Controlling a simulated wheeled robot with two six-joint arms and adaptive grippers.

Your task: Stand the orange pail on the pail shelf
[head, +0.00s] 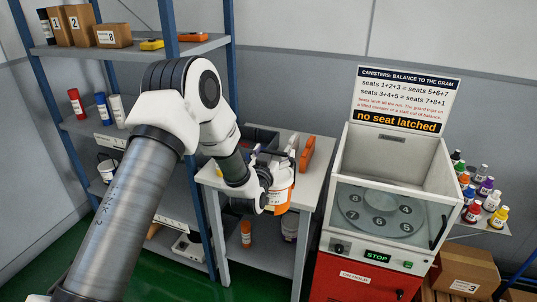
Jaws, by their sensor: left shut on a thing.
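The orange pail (278,199), with a pale upper part, is at the small grey table's front edge. My left gripper (283,160) is at the top of the pail, shut on it, and my wrist hides its left side. I cannot tell whether the pail's base touches anything. A white pail (106,170) stands on a lower shelf (100,187) of the blue-posted rack at left, partly hidden by my left arm. No label shows which shelf is the pail shelf. My right gripper is not in view.
The grey table (304,186) holds a dark bin (262,137) and an orange object (307,153). A red-based machine (392,215) stands to the right. The rack carries boxes (82,24) and canisters (103,108). Green floor shows at lower left.

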